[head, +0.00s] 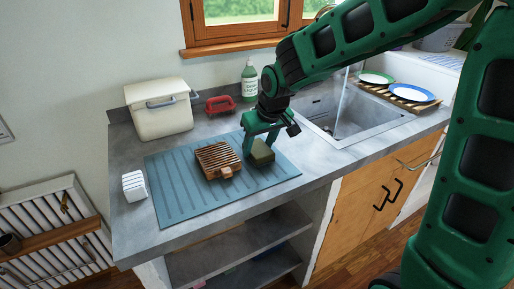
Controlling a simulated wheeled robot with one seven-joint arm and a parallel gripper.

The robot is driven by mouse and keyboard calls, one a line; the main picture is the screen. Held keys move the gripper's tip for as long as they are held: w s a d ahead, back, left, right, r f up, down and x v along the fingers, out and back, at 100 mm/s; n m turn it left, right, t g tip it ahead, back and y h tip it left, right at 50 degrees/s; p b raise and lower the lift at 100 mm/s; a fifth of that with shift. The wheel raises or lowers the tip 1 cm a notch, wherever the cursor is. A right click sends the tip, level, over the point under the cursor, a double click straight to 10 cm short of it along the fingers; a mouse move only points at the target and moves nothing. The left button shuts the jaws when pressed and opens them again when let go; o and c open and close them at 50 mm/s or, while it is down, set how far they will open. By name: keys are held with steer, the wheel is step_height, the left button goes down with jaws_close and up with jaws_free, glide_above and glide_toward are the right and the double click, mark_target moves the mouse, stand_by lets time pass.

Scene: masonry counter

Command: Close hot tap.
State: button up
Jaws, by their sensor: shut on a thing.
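My gripper (261,144) is low over the blue ribbed mat, with its fingers around a dark olive block (262,155), perhaps a sponge. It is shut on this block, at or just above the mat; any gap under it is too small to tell. The sink (387,122) is to the right of the gripper, set into the counter. A pale, see-through upright strip (352,108) shows over the basin; I cannot tell whether it is running water. No hot tap can be made out; my arm covers the area behind the sink.
The blue mat (175,187) holds a slatted wooden piece (218,159) left of my gripper. A cream box (159,112), red-handled item (220,104) and green bottle (249,80) stand behind. A white striped block (134,186) is at left. Plates (411,92) rest on a rack right.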

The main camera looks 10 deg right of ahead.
steer(key=shift+f, duration=0.35)
steer(key=shift+f, duration=0.1)
steer(key=o, duration=0.9)
steer(key=v, duration=1.2)
